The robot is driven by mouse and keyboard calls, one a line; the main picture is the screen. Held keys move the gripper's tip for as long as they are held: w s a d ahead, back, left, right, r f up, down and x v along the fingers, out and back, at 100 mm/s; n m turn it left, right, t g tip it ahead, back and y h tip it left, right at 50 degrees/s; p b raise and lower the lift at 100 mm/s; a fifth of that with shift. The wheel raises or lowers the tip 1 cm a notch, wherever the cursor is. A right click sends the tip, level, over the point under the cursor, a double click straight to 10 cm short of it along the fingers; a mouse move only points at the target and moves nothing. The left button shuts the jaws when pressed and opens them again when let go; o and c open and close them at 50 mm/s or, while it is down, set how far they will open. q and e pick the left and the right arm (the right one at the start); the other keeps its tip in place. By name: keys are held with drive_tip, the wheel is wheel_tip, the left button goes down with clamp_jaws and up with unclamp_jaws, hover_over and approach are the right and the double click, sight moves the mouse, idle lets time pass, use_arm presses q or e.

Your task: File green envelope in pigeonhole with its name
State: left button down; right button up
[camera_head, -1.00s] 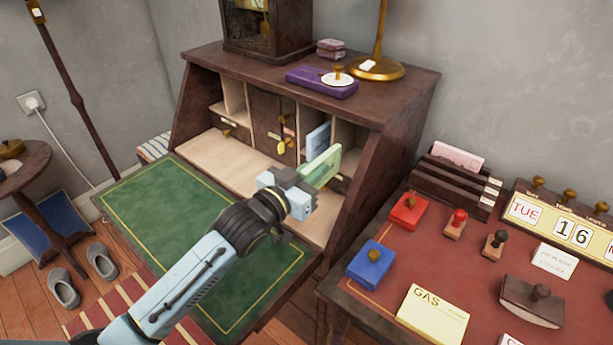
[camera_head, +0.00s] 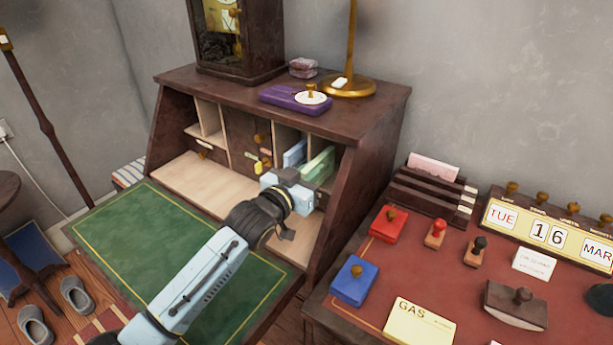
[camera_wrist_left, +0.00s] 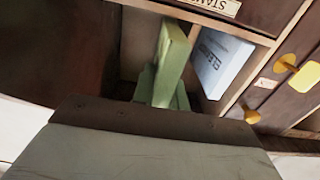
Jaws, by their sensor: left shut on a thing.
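The green envelope (camera_head: 317,168) stands on edge at the mouth of the right-hand pigeonhole of the open desk, partly inside it. My left gripper (camera_head: 301,187) is shut on its near end. In the left wrist view the envelope (camera_wrist_left: 170,65) shows tilted between the jaws, with the pigeonhole walls around it. A blue envelope (camera_head: 295,153) with dark lettering stands in the neighbouring pigeonhole, and it also shows in the left wrist view (camera_wrist_left: 219,62). The lettering on the pigeonhole labels is too small or cut off to read fully. My right gripper is not in view.
A wooden divider (camera_wrist_left: 241,88) separates the two pigeonholes. Small drawers with brass knobs (camera_wrist_left: 286,63) are beside them. The green desk leaf (camera_head: 170,245) is clear under my arm. A red-topped table (camera_head: 440,275) with stamps and cards stands to the right.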

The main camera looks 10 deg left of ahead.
use_arm(q)
drive_tip(key=shift+w, duration=0.1)
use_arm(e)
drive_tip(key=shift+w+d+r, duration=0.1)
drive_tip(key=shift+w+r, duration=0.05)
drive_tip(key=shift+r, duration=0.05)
use_arm(q)
drive_tip(key=c, duration=1.3)
unclamp_jaws()
drive_tip(key=shift+d, duration=0.1)
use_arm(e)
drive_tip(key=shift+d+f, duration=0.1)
use_arm(q)
drive_tip(key=shift+w+a, duration=0.1)
drive_tip(key=shift+a, duration=0.1)
drive_tip(key=p+v, duration=0.1)
drive_tip(key=v, duration=0.3)
drive_tip(key=p+v, duration=0.1)
drive_tip(key=v, duration=0.4)
drive_tip(key=p+v, duration=0.1)
drive_tip(key=v, duration=0.3)
drive_tip(key=shift+s+d+r, duration=0.1)
drive_tip(key=shift+s+d, duration=0.2)
drive_tip(key=shift+s, duration=0.05)
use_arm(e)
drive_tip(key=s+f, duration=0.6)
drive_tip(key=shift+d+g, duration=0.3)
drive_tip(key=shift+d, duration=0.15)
